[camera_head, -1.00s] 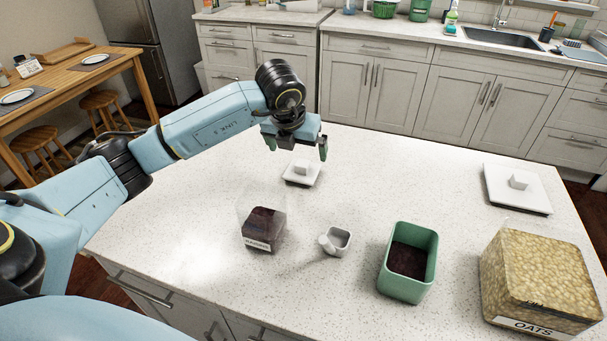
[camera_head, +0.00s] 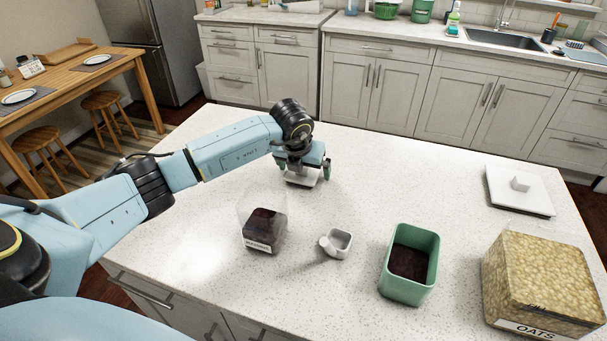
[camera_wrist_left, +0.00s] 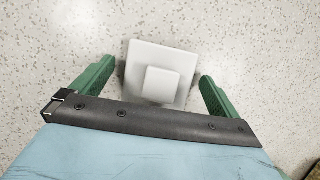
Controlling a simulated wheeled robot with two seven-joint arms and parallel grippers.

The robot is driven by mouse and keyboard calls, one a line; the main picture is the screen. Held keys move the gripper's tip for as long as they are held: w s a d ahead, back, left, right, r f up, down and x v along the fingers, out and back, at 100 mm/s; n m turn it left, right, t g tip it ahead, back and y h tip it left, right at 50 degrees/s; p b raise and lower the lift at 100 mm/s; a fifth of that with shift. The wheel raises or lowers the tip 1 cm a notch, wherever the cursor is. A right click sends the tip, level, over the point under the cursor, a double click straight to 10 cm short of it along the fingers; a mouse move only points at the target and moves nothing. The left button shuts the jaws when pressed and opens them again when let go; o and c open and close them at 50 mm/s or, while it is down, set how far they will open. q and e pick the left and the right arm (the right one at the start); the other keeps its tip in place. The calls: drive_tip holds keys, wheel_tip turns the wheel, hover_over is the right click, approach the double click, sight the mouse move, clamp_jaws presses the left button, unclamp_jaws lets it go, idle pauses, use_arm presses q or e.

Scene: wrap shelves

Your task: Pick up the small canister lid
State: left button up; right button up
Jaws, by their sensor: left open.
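The small canister lid is a white square plate with a block knob. It lies on the counter below my left gripper, and the gripper partly covers it in the head view. In the left wrist view the lid (camera_wrist_left: 160,60) sits between the two green fingers, with its knob toward the gripper's palm. My left gripper (camera_head: 303,178) is open, its fingers on either side of the lid and apart from the knob. It also shows in the left wrist view (camera_wrist_left: 155,82). My right gripper is not in view.
A clear canister of dark contents (camera_head: 264,230), a small white scoop cup (camera_head: 337,244), a green container (camera_head: 409,265) and a large oats canister (camera_head: 543,280) stand nearer. A larger white lid (camera_head: 519,195) lies at the right. The counter's middle is clear.

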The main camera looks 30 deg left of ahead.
use_arm(q)
drive_tip(key=c, duration=1.1)
drive_tip(key=shift+r, duration=0.15)
